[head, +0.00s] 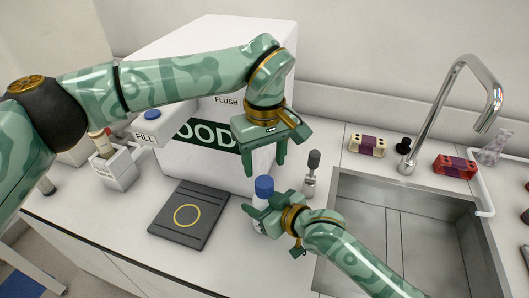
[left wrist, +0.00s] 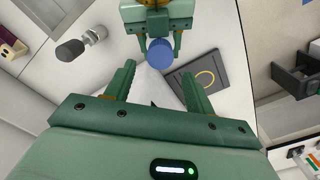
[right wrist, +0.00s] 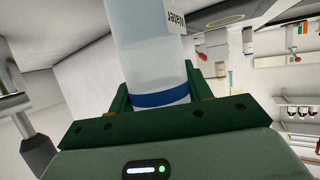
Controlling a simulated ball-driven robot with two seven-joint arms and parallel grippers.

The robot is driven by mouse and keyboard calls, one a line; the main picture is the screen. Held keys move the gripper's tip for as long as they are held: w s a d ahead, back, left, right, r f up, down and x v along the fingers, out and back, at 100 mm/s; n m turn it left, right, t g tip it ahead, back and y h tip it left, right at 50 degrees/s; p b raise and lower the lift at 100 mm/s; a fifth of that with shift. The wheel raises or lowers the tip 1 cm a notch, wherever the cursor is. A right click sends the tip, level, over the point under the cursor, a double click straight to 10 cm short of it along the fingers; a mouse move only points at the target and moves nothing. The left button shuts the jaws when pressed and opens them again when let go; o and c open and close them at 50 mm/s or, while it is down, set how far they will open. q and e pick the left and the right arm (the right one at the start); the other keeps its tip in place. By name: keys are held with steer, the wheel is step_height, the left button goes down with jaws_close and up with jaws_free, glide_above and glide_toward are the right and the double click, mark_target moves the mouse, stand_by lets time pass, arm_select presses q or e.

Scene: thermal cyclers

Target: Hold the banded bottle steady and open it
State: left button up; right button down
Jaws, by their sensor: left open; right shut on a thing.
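The banded bottle stands upright at the bench's middle, its blue cap (head: 264,187) on top. Its pale body (right wrist: 147,45), with a blue band (right wrist: 160,97) and a label reading "Water", fills the right wrist view. My right gripper (head: 259,213) is shut around the body below the cap; I cannot tell whether the base touches the bench. My left gripper (head: 266,163) is open and empty above the cap, fingers pointing down. In the left wrist view the cap (left wrist: 160,52) lies just beyond the fingertips, apart from them.
A dark pad with a yellow ring (head: 188,214) lies to the left. A large white box (head: 205,130) stands behind. The sink (head: 400,235) and tap (head: 447,105) are at right.

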mark_target(264, 181)
arm_select(q)
step_height(264, 181, down, 7)
steer(key=shift+r, duration=0.15)
steer(key=c, duration=1)
steer(key=n, duration=1)
steer(key=o, duration=1.1)
steer(key=shift+r, duration=0.15)
